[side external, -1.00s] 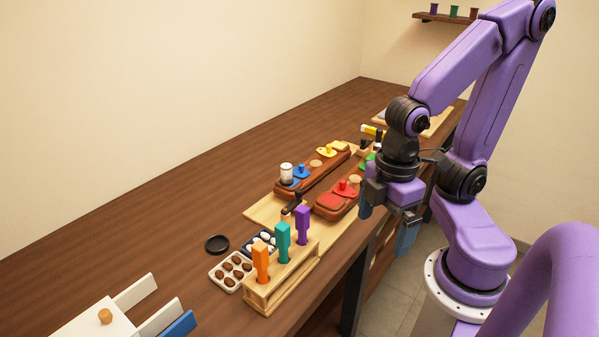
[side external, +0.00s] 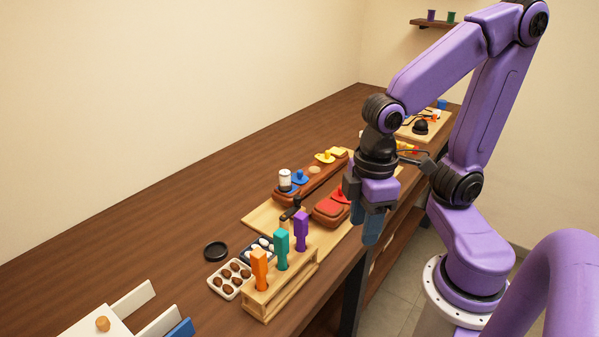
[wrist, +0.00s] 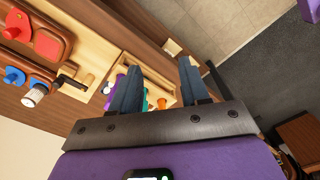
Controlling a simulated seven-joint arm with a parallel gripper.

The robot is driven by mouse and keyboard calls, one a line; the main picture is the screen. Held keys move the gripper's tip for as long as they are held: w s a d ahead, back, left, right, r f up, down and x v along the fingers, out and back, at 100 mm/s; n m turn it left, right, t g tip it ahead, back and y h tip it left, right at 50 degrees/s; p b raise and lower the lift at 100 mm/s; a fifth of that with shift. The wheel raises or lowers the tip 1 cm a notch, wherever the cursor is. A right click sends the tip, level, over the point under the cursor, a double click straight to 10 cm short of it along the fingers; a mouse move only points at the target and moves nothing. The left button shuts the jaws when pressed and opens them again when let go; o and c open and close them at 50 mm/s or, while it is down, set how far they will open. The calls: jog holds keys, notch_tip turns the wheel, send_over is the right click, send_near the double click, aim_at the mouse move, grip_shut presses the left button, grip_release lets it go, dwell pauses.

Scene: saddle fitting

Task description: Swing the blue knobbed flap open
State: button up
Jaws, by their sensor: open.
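My gripper (side external: 364,226) is open and empty, pointing down past the near block by the table's front edge, apart from the flap. In the wrist view its two fingers (wrist: 160,66) are spread, with the flap well to their left. My wrist hides part of the near block.
A yellow flap (side external: 325,157) is on the far block, a red flap (side external: 333,204) on the near block. A rack (side external: 283,283) with orange, teal and purple handles stands in front. A tray of brown pieces (side external: 229,279) is beside it. The table's back left is clear.

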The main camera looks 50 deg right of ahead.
jog(key=w+r+m, duration=0.3)
jog(key=w+m, duration=0.5)
jog(key=w, duration=0.3)
jog(key=r+m, duration=0.2)
jog(key=m, duration=1.6)
send_over(300, 171)
notch_tip(300, 171, down, 17)
jog(key=shift+r, duration=0.1)
